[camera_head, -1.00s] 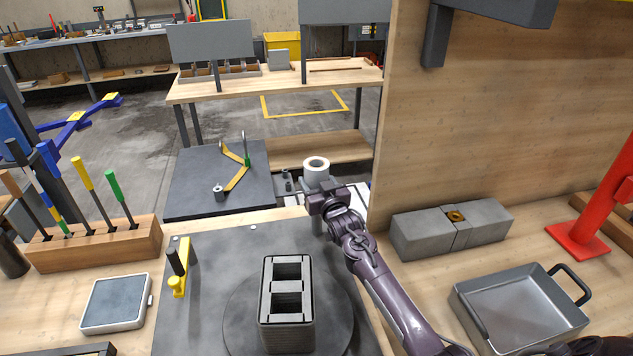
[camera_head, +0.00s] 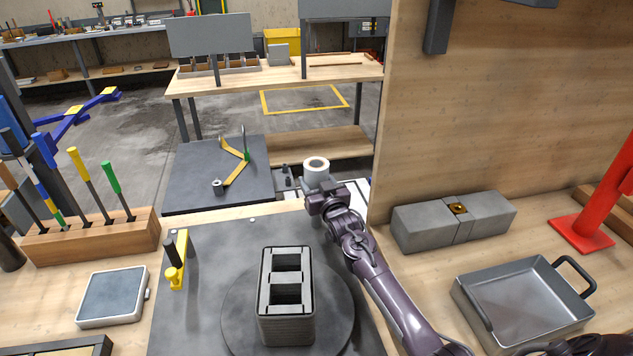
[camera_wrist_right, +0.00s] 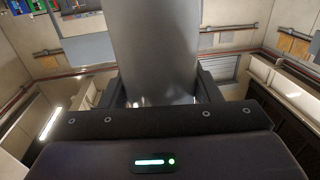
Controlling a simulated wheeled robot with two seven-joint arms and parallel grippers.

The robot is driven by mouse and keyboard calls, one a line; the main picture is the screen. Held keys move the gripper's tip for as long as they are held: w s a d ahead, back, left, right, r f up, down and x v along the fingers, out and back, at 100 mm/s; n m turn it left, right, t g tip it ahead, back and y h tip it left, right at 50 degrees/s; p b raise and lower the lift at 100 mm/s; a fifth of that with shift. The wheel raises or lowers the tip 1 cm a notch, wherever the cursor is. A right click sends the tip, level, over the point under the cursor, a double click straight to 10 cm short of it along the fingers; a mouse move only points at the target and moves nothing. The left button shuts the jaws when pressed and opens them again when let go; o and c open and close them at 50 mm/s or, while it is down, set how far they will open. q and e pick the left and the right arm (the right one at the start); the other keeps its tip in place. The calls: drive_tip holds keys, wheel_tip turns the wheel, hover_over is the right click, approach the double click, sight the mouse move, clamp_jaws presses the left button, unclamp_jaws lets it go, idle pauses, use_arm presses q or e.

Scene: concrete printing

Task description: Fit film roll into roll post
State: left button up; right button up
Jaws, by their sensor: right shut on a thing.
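The film roll (camera_head: 316,167) is a pale upright cylinder with a brown-rimmed core opening at its top. My right gripper (camera_head: 321,194) is shut on it and holds it upright at the far edge of the bench. In the right wrist view the roll (camera_wrist_right: 156,50) is a large grey cylinder between the two fingers. A dark plate (camera_head: 190,195) left of the roll carries a brass-coloured arm, a thin upright post (camera_head: 244,143) and a small grey ring-topped piece (camera_head: 218,186). I cannot tell for sure which is the roll post. My left gripper is out of view.
A grey printed block (camera_head: 286,325) with two openings stands on a round disc on the near bench. A wooden wall (camera_head: 500,110) rises on the right.

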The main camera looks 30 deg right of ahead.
sight(317, 162)
drive_tip(key=shift+f+b, duration=2.45)
drive_tip(key=shift+f, duration=0.65)
drive_tip(key=shift+r+p, duration=5.4)
drive_tip(key=shift+r, duration=1.05)
drive_tip(key=shift+f, duration=0.1)
